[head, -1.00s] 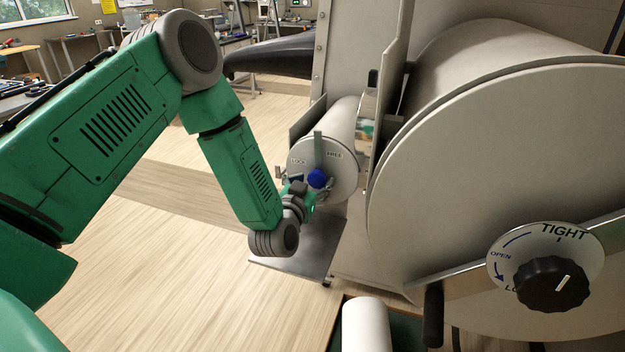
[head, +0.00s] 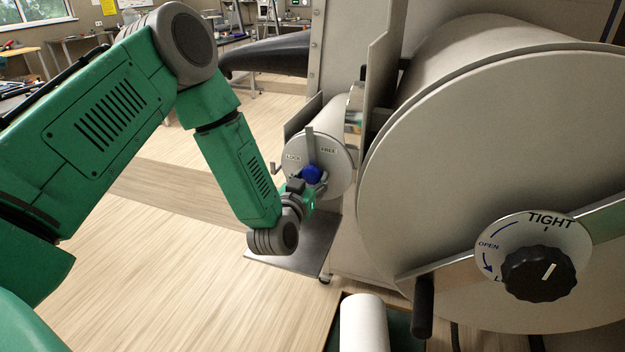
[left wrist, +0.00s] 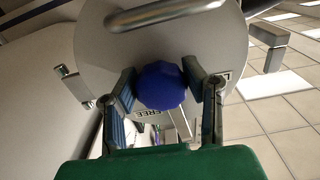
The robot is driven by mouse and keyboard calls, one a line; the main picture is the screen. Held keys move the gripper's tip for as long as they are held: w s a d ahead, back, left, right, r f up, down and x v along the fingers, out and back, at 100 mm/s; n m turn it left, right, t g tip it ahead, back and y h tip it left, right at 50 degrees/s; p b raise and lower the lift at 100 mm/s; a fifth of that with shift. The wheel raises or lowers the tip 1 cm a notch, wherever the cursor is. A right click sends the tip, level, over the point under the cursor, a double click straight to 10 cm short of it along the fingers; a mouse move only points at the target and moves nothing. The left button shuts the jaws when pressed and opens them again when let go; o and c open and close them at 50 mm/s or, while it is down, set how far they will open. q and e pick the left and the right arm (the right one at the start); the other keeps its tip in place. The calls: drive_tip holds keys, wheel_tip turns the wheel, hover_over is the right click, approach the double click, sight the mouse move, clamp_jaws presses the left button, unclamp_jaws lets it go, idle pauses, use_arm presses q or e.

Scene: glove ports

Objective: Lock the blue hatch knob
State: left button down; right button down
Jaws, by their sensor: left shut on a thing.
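The blue knob (head: 311,174) sits on the front of a small round grey hatch (head: 338,172). The hatch face carries LOCK at its left and FREE at its right. A grey bar (head: 310,145) stands nearly upright above the knob. My left gripper (head: 308,187) is at the hatch face, shut on the knob. In the left wrist view the blue knob (left wrist: 161,86) lies between the two fingers (left wrist: 166,92). The FREE label shows just below it there, and the other label is partly hidden by a finger. My right gripper is out of view.
A large round door (head: 450,170) fills the right side, with a black dial (head: 540,273) marked TIGHT and OPEN. A white cylinder (head: 363,322) stands at the bottom. A grey plate (head: 305,250) lies below the hatch. The wooden floor at left is clear.

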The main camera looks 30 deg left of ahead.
use_arm(q)
drive_tip(key=n+b, duration=0.2)
drive_tip(key=n, duration=0.1)
drive_tip(key=shift+w+a+r+n, duration=0.1)
drive_tip(key=shift+w+r+n, duration=0.05)
drive_tip(key=shift+r+n, duration=0.2)
drive_tip(key=n+b, duration=0.3)
drive_tip(key=n, duration=0.2)
drive_tip(key=n+b, duration=0.2)
drive_tip(key=n, duration=0.2)
drive_tip(key=shift+b, duration=0.4)
drive_tip(key=shift+n+b, duration=1.4)
drive_tip(key=shift+n, duration=0.45)
drive_tip(key=c, duration=0.9)
unclamp_jaws()
drive_tip(key=shift+s+a+f, duration=0.2)
drive_tip(key=shift+s, duration=0.05)
